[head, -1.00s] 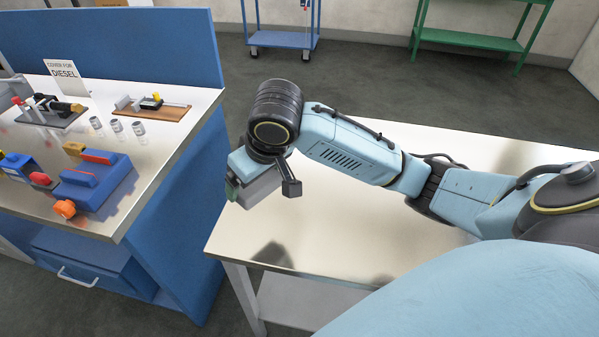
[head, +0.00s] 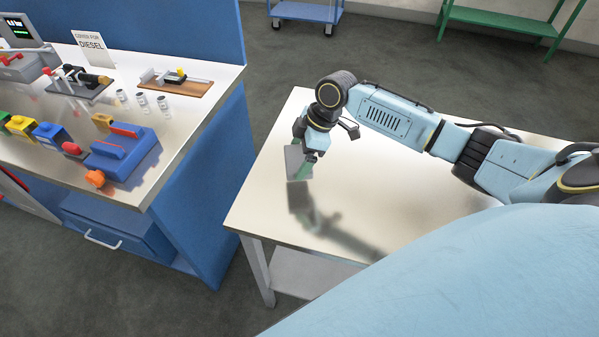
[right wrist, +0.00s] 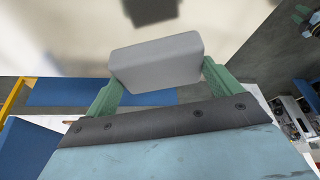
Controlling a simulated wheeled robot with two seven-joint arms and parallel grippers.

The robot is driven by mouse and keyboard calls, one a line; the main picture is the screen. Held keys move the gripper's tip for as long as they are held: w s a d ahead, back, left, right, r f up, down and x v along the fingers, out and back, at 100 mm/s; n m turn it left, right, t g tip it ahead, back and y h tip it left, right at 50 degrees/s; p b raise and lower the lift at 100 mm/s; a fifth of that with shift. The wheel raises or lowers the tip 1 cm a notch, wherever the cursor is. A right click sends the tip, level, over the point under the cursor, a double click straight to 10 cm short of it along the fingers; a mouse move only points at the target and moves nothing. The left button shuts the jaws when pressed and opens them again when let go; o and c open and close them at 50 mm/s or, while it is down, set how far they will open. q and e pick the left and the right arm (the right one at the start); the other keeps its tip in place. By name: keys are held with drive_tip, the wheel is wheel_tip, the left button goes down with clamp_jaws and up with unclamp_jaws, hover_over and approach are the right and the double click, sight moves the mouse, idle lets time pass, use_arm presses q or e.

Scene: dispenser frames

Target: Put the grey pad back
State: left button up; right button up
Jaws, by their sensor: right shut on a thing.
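The grey pad (head: 293,163) is a light grey block held above the pale table (head: 262,205). My right gripper (head: 300,164) is shut on it, with a green finger showing beside it. In the right wrist view the pad (right wrist: 156,62) sits between the two green fingers of my right gripper (right wrist: 160,72). A dark shadow lies on the table under the arm, and the pad looks clear of the surface. My left gripper is out of view.
A floor gap separates bench and table. The table top looks clear. A green rack (head: 505,22) stands behind.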

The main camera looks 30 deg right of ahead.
drive_tip(key=shift+f, duration=3.1)
drive_tip(key=shift+f, duration=0.1)
drive_tip(key=o, duration=0.7)
drive_tip(key=shift+r, duration=0.25)
drive_tip(key=v, duration=1.1)
drive_tip(key=shift+s+d+r, duration=0.1)
drive_tip(key=shift+d+r, duration=0.1)
drive_tip(key=shift+r, duration=0.15)
